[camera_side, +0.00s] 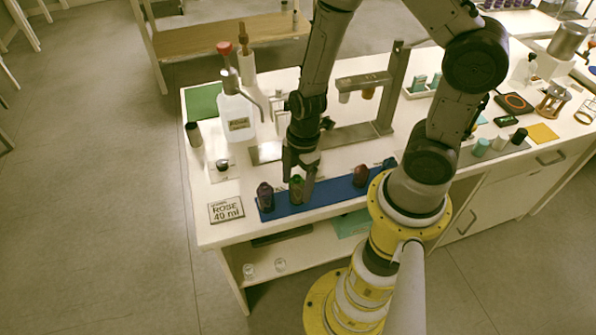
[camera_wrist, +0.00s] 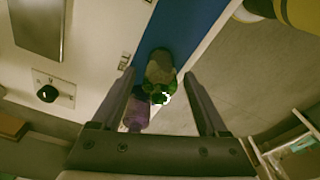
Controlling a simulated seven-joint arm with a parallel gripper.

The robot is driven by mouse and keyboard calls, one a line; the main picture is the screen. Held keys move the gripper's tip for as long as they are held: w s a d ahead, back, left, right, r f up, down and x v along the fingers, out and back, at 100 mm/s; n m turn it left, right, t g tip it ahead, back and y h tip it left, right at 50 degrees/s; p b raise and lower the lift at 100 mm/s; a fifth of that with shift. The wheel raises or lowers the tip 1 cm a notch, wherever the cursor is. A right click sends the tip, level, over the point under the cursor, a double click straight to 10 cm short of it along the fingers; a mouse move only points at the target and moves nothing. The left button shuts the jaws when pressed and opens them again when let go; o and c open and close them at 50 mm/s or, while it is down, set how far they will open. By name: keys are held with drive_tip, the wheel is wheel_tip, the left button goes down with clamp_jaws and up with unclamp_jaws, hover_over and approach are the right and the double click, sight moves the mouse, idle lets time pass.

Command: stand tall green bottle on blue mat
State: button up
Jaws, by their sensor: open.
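The green bottle (camera_side: 296,190) stands upright on the long blue mat (camera_side: 328,190), near its left end. My gripper (camera_side: 301,170) is open and points down over it, with the fingers at the bottle's upper part. In the wrist view the green bottle (camera_wrist: 160,68) shows between the two open fingertips (camera_wrist: 160,78), with the blue mat (camera_wrist: 183,25) beyond it. I see no clear grip on it. A dark purple bottle (camera_side: 265,198) stands left of it on the mat; it shows partly hidden behind the left finger in the wrist view (camera_wrist: 136,114).
A dark red bottle (camera_side: 361,176) stands farther right on the mat. A "ROSE 40 ml" card (camera_side: 226,209) lies left of the mat. A white pump bottle (camera_side: 237,118) and a grey stand (camera_side: 385,115) are behind. The mat's middle is clear.

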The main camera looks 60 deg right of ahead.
wheel_tip(320, 180, up, 12)
drive_tip(key=d, duration=0.1)
wheel_tip(320, 180, up, 9)
drive_tip(key=m+t, duration=0.3)
drive_tip(key=m, duration=0.3)
hover_over(301, 178)
drive_tip(key=s, duration=0.3)
drive_tip(key=s+d+r+m+t+h, duration=0.1)
drive_tip(key=s+r+m+t, duration=0.1)
drive_tip(key=s+r+m, duration=0.3)
drive_tip(key=shift+d+r+m, duration=0.25)
drive_tip(key=shift+r+m, duration=0.35)
drive_tip(key=shift+m, duration=0.6)
